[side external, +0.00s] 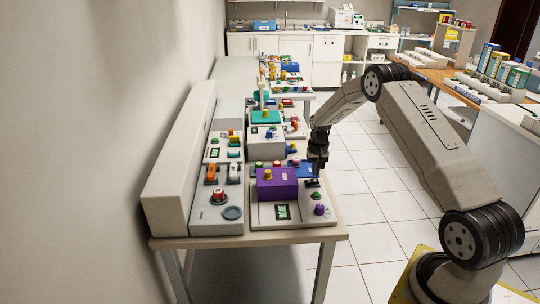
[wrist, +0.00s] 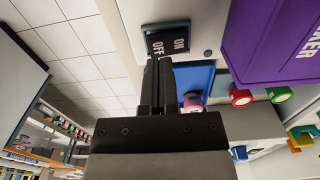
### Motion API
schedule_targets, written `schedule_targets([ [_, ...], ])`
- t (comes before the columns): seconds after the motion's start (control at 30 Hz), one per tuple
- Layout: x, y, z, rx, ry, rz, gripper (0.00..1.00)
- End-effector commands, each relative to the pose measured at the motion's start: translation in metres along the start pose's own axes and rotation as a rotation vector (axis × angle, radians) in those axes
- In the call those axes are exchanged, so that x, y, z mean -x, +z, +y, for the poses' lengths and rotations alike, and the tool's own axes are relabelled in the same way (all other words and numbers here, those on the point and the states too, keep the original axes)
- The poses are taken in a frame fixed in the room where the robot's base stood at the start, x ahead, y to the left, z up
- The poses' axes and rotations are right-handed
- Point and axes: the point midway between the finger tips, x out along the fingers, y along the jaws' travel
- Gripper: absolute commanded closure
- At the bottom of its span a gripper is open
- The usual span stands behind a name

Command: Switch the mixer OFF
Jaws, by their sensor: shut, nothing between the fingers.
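The mixer is a purple box (side external: 277,187) on a pale base near the front of the bench. Its purple side with part of a white label also shows at the top right of the wrist view (wrist: 275,45). A black rocker switch (wrist: 168,40) marked ON and OFF sits on the pale base; it also shows in the side view (side external: 312,183). My gripper (side external: 317,170) is shut and empty, above the switch end of the base. In the wrist view its fingertips (wrist: 158,62) are close to the OFF end. I cannot tell whether they touch it, or which way the rocker is tilted.
The base also carries a display (side external: 283,212), a green button (side external: 316,195) and a purple knob (side external: 319,209). A grey panel with a red button (side external: 218,195) stands to the left. Other devices crowd the bench behind. The tiled floor (side external: 375,205) at right is clear.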

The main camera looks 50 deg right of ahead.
Motion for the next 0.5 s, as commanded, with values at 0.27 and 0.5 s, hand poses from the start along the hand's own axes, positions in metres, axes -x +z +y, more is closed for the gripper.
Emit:
schedule_targets([
  [0.27,-0.0030,-0.0001,0.0000,0.000,0.000,0.000,1.00],
  [0.5,-0.0055,-0.0001,0.0000,0.000,0.000,0.000,1.00],
])
